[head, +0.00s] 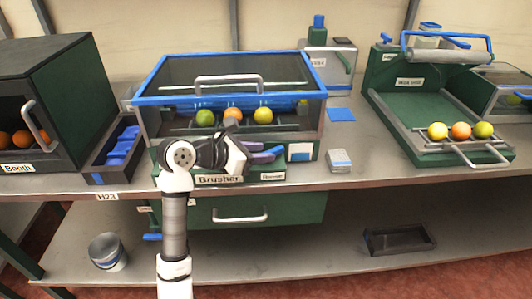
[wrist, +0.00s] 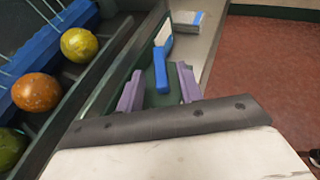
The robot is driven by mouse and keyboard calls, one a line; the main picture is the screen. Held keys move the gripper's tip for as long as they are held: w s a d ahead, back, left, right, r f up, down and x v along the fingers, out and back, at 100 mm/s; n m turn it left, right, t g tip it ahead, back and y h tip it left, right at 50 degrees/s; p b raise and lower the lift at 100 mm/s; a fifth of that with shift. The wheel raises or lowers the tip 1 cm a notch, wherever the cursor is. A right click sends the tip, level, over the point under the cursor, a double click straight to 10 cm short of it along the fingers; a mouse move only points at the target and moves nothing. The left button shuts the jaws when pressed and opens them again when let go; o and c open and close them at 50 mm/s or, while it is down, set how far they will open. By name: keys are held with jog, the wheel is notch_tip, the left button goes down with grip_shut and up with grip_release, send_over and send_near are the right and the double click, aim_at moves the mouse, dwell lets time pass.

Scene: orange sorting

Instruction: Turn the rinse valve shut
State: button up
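A blue handle (wrist: 161,70) stands out at the front right of the brusher (head: 170,128); I take it for the rinse valve's handle. In the wrist view it lies between the two purple fingers of my gripper (wrist: 159,88), with a gap on each side. My gripper (head: 265,153) is open at the brusher's front, just above a small label (head: 272,176) that is hard to read. The handle is mostly hidden by the fingers in the head view. A white-and-blue piece (head: 300,152) is just right of the fingers.
Several fruits, including an orange one (head: 233,115), lie inside the brusher under its blue-framed lid. A small white-and-blue box (head: 340,160) lies on the bench to the right. A blue lever (head: 152,236) shows below the bench edge. The dark booth (head: 80,85) stands left.

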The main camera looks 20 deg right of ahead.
jog(key=b+v, duration=0.1)
jog(key=v, duration=1)
jog(key=shift+a+b, duration=0.2)
jog(key=shift+b, duration=0.2)
jog(key=shift+s, duration=0.1)
